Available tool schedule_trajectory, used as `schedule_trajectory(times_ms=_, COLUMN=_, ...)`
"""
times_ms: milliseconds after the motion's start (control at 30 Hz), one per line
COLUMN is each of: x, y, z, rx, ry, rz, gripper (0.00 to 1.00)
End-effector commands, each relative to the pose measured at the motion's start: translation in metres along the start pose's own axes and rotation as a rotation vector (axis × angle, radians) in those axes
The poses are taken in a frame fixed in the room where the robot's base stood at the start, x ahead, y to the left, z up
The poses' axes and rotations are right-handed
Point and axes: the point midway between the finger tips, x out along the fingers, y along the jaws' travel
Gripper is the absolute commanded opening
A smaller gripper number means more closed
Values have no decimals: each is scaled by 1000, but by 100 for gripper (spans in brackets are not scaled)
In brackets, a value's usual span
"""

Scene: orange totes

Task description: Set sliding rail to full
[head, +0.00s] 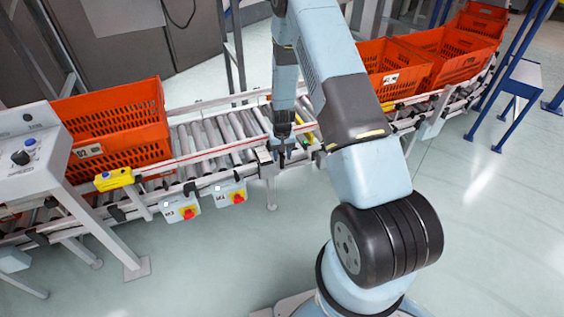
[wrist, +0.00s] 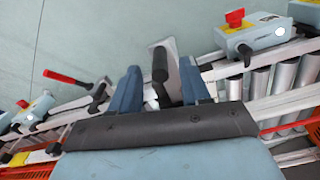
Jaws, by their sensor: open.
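Pale rails (head: 215,145) run along the conveyor in the head view; I cannot tell which one slides. My gripper (head: 283,148) points down at the conveyor's near edge, by a joint in the rails. In the wrist view, my gripper (wrist: 160,70) has its two blue fingers apart. A dark upright handle (wrist: 160,62) shows between them, in front of a pale metal plate. I see no clear contact between the fingers and the handle. The handle's lower end is hidden behind the dark gripper body.
An orange tote (head: 118,135) sits on the left rollers, and several more stand at the right (head: 392,68). Grey boxes with red knobs (head: 182,209) hang on the near side. A red-handled lever (wrist: 66,77) is left of the fingers. The front floor is clear.

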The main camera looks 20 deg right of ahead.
Motion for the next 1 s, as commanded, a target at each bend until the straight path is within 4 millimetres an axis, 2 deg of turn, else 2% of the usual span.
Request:
schedule_trajectory(times_ms=200, x=-40, y=0, z=-1, rx=1, ry=2, rz=0, gripper=46)
schedule_trajectory(times_ms=433, x=-71, y=1, z=-1, rx=1, ry=0, rz=0, gripper=46)
schedule_trajectory(times_ms=633, x=-83, y=1, z=0, rx=1, ry=-1, rz=0, gripper=46)
schedule_trajectory(times_ms=1000, x=-84, y=0, z=0, rx=0, ry=-2, rz=0, gripper=46)
